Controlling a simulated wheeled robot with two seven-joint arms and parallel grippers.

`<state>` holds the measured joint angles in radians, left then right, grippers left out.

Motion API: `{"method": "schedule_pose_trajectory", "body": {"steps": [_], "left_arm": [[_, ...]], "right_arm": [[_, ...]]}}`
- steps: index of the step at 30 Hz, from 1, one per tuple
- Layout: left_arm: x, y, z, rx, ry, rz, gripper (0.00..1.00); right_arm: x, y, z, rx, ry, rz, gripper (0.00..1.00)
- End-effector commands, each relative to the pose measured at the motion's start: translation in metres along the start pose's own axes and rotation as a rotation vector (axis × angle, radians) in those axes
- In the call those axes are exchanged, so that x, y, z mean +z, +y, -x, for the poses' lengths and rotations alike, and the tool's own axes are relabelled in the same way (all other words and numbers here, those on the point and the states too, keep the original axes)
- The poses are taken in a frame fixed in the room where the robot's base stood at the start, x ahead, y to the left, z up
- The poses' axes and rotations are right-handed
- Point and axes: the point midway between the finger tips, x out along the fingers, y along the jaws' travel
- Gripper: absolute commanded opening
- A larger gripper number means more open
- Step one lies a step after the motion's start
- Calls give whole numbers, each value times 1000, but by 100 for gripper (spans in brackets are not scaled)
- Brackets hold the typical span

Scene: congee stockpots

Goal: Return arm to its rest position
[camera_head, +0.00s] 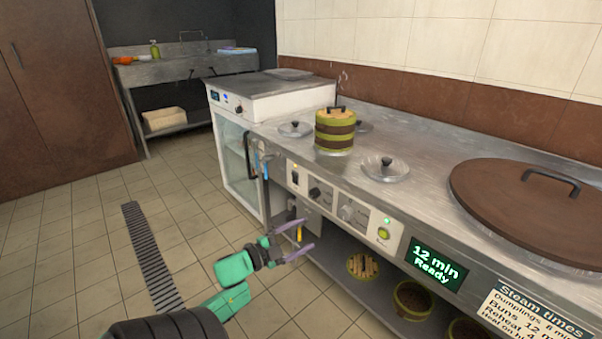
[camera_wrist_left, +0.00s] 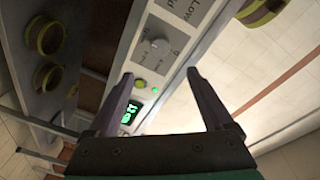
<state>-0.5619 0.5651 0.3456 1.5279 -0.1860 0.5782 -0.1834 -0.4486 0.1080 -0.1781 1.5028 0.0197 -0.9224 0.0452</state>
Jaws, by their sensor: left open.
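My left gripper (camera_head: 305,240) is open and empty, in front of the steamer counter's front panel in the head view. In the left wrist view its two dark fingers (camera_wrist_left: 163,95) stand apart with nothing between them. Behind them show a grey knob (camera_wrist_left: 158,45), a green button and part of the lit display (camera_wrist_left: 130,112). My left arm (camera_head: 190,315) comes in from the bottom left of the head view, over the tiled floor. My right gripper is not in view.
The steel counter (camera_head: 330,108) carries a banded steamer stack (camera_head: 334,130), small lids (camera_head: 385,168) and a large brown lid (camera_head: 530,200). The display (camera_head: 436,264) reads "12 min Ready". Baskets (camera_head: 412,298) stand on the lower shelf.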

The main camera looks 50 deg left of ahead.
Motion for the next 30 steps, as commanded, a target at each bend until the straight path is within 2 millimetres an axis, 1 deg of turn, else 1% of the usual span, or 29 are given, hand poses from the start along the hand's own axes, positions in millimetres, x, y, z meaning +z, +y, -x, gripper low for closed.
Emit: {"method": "schedule_pose_trajectory", "body": {"steps": [11, 13, 14, 16, 17, 18, 19, 20, 21, 23, 24, 26, 27, 29, 30], "left_arm": [[1, 2, 0, 2, -7, 5, 85], [9, 14, 0, 13, -51, 40, 85], [16, 24, 0, 22, -89, 68, 85], [37, 62, 5, 62, -222, 165, 85], [46, 84, 8, 87, -295, 218, 85], [57, 118, 15, 127, -396, 294, 85], [62, 145, 21, 161, -476, 351, 85], [66, 172, 29, 198, -552, 404, 85], [67, 205, 39, 248, -645, 467, 85], [64, 250, 56, 322, -769, 547, 85], [59, 276, 67, 369, -841, 589, 85], [48, 311, 83, 440, -938, 644, 85], [39, 331, 94, 485, -996, 674, 85], [24, 358, 108, 552, -1076, 711, 85], [13, 374, 118, 596, -1127, 734, 85]], "right_arm": [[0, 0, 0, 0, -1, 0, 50], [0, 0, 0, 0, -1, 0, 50], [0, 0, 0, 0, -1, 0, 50], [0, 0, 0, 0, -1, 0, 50], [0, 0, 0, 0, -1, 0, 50], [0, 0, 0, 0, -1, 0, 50], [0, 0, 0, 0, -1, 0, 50], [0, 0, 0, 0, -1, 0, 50], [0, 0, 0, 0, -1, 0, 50], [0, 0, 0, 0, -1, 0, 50], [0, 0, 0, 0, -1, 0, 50], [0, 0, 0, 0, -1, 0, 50], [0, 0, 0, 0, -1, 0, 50], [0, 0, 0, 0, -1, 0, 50], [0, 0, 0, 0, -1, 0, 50]]}}
